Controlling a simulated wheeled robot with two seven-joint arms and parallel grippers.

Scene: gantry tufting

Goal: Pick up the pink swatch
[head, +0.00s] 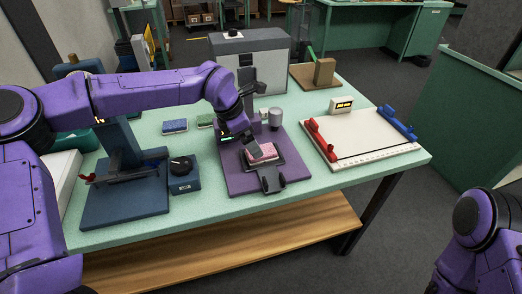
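The pink swatch (263,151) lies in a dark holder on the purple base (236,182) near the middle of the table. Its surface looks patterned and its near side is bordered by the dark holder. My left arm reaches over from the left, and my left gripper (240,138) points down just behind and left of the swatch. Its fingers are small and dark against the dark holder, so I cannot tell whether they are open or touch the swatch. My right arm stands at the right edge, away from the table; its gripper is out of view.
A blue press-like stand (125,195) and a knob box (184,176) stand left of the purple base. Blue (175,126) and green (205,121) swatches lie behind. A white board (365,140) with red and blue rails is right. A grey box (262,58) stands at the back.

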